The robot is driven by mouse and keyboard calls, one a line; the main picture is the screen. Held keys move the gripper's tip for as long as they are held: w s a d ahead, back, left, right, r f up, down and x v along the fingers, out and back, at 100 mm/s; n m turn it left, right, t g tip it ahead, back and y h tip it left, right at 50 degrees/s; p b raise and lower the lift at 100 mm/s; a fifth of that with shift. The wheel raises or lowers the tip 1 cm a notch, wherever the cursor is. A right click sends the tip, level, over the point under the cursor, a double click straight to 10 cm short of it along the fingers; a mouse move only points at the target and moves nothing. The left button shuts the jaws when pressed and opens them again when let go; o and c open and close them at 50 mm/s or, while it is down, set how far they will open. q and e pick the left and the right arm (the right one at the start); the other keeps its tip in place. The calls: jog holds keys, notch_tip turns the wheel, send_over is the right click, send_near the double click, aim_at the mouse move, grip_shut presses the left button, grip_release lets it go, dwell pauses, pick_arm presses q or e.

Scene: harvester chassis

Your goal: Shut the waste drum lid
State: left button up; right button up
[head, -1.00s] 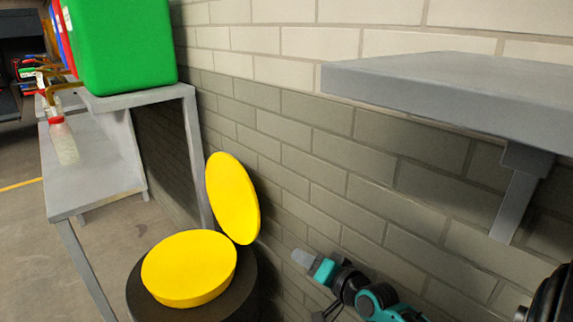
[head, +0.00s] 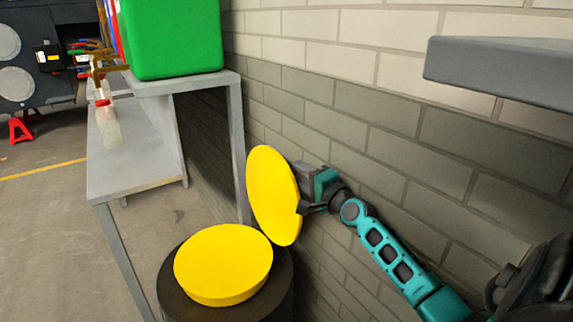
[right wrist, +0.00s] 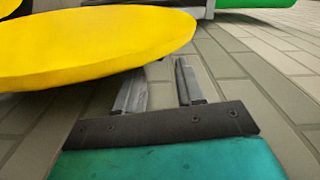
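The waste drum (head: 272,292) is a dark cylinder at the bottom centre of the head view, with a thick yellow round top (head: 222,262). Its yellow disc-shaped lid (head: 272,195) stands open, nearly upright and tilted, at the drum's wall side. In the right wrist view the lid (right wrist: 90,42) fills the upper left. My right gripper (head: 304,168) is at the lid's right edge, between lid and wall, partly hidden by the lid. Its two fingers (right wrist: 160,88) are apart with nothing between them. I cannot tell whether it touches the lid. My left gripper is not in view.
A brick wall (head: 400,130) runs close behind the drum and my right arm. A grey bench (head: 135,165) with a green bin (head: 172,38) and a bottle (head: 108,122) stands at left. A grey shelf (head: 500,72) juts out at upper right.

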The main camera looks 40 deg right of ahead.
aim_at(291, 167)
jog(key=w, duration=0.2)
jog(key=w+b, duration=0.1)
jog(key=w, duration=0.2)
jog(key=w+d+b, duration=0.1)
jog(key=w, duration=0.1)
jog(key=shift+w, duration=0.35)
jog(key=shift+a, duration=0.1)
jog(key=c, duration=0.7)
grip_shut()
jog(key=shift+f, duration=0.1)
